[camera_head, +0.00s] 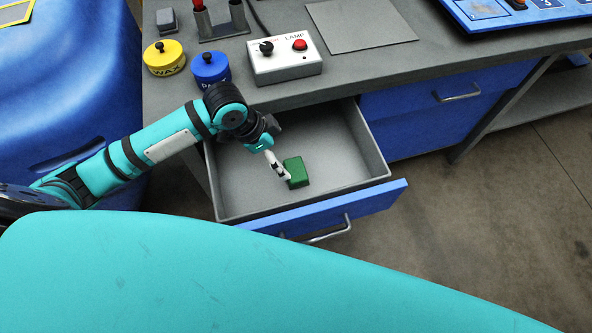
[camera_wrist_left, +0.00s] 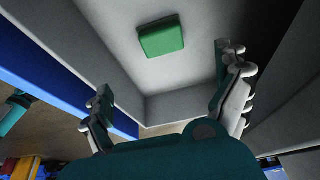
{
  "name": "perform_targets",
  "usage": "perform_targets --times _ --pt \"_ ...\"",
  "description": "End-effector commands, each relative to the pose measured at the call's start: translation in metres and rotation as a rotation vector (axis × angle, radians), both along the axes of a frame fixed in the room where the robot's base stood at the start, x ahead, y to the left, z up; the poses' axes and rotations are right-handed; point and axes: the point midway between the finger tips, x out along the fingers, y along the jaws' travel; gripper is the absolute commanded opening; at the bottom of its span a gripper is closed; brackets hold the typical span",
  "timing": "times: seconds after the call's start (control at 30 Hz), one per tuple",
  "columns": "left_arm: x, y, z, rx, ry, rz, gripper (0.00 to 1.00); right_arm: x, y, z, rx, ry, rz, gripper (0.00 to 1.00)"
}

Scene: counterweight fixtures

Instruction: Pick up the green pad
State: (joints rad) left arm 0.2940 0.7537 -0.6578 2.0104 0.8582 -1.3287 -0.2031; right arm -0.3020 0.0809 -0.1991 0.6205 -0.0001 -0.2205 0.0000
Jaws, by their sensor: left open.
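The green pad (camera_head: 297,171) lies on the floor of the open grey drawer (camera_head: 240,185). My left gripper (camera_head: 281,170) is over the drawer, just left of the pad in the head view, with one pale finger seen close against the pad's edge. I cannot tell from this view whether it touches. In the left wrist view the green pad (camera_wrist_left: 162,37) is near the top, beyond the open fingers of my left gripper (camera_wrist_left: 167,72), with nothing between them. My right gripper is not in view.
The drawer's blue front (camera_head: 375,207) and walls surround the pad. On the grey bench above are a yellow wax tin (camera_head: 164,60), a blue tin (camera_head: 210,72), a lamp switch box (camera_head: 285,62) and a flat grey plate (camera_head: 360,25). A closed blue drawer (camera_head: 420,98) is at right.

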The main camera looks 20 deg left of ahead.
Motion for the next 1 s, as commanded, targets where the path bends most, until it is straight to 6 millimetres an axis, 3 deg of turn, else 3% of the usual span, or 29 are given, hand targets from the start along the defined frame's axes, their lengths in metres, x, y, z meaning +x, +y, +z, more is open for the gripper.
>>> perform_targets --times 0.1,0.3,0.57,0.8,1.0 --pt "0.005 -0.009 -0.026 -0.001 0.003 0.001 1.0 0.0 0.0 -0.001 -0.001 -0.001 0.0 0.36" --pt "0.013 -0.02 -0.058 -0.002 0.001 0.0 1.0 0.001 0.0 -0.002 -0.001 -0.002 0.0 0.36" --pt "0.018 -0.024 -0.075 0.0 0.0 0.001 1.0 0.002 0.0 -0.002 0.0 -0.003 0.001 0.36" --pt "0.026 -0.029 -0.11 0.001 0.001 0.001 1.0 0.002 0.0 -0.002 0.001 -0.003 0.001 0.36" --pt "0.029 -0.031 -0.118 0.001 -0.002 0.0 1.0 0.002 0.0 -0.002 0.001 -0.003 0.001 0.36"
